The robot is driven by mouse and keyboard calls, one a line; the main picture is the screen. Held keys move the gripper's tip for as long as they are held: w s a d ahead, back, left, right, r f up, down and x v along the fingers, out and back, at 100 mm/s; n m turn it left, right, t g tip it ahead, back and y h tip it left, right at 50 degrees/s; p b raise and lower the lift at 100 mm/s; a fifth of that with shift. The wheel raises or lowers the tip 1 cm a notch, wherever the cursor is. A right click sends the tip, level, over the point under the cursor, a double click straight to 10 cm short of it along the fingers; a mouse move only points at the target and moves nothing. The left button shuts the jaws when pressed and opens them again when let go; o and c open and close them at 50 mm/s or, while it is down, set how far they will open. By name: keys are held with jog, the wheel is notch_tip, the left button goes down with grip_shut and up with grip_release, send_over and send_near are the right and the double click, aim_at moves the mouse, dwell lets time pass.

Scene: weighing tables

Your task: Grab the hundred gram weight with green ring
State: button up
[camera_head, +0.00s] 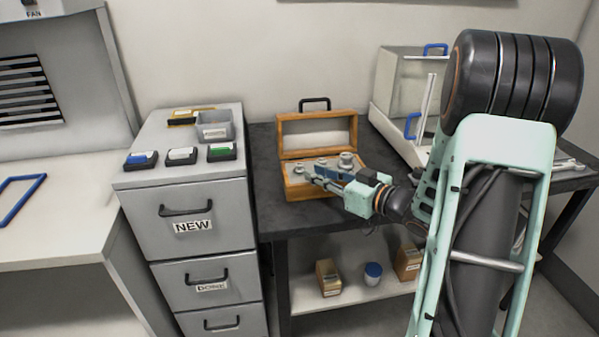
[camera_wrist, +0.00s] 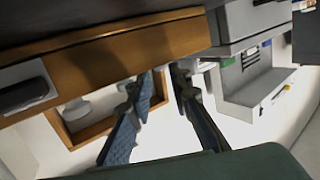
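The open wooden weight box (camera_head: 288,177) stands on the black table, with its lid raised at the back. Several grey metal weights stand in it, among them a larger one (camera_head: 346,161) at the right. No green ring can be made out on any weight. My gripper (camera_head: 318,178) reaches in from the right, low over the front of the box, and hides part of its inside. The box's wooden side (camera_wrist: 112,62) and a pale grey weight (camera_wrist: 75,109) show to the left.
A grey drawer cabinet (camera_head: 185,212) stands left of the table, with a grey bin (camera_head: 214,131) and several small cases on top. A glass balance enclosure (camera_head: 396,88) stands behind my arm at the right. The lower shelf (camera_head: 350,294) holds small boxes and a blue-lidded jar (camera_head: 373,271).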

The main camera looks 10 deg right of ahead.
aim_at(302, 166)
jog(key=x, duration=0.4)
jog(key=shift+w+a+r, duration=0.15)
jog(key=shift+w, duration=0.05)
grip_shut()
jog(key=shift+r, duration=0.2)
